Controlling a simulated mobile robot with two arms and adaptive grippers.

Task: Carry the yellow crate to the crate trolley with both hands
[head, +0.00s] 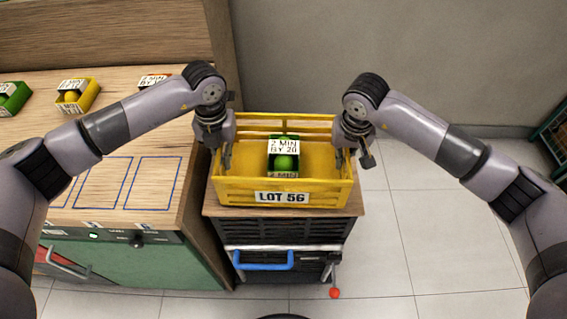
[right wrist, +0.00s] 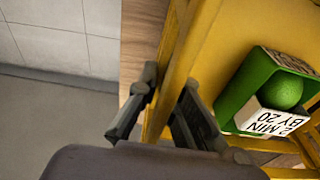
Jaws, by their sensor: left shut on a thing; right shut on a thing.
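The yellow crate (head: 235,191), labelled LOT 56, sits level over a wood-topped black stand (head: 338,216); I cannot tell whether it touches the top. Inside is a green box (head: 284,168) with a green fruit and a "2 MIN BY 20" card. My left gripper (head: 226,158) is shut on the crate's left side wall. My right gripper (head: 352,157) is shut on the right side wall. The right wrist view shows the right fingers (right wrist: 166,112) on either side of the yellow rim (right wrist: 176,75). I cannot tell which thing is the crate trolley.
A wooden counter (head: 120,140) with small green and yellow boxes (head: 76,96) stands close on the left. The stand has a blue handle (head: 263,261) and a red-knobbed lever (head: 335,293). A green rack (head: 553,133) shows at the right edge. Tiled floor on the right is clear.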

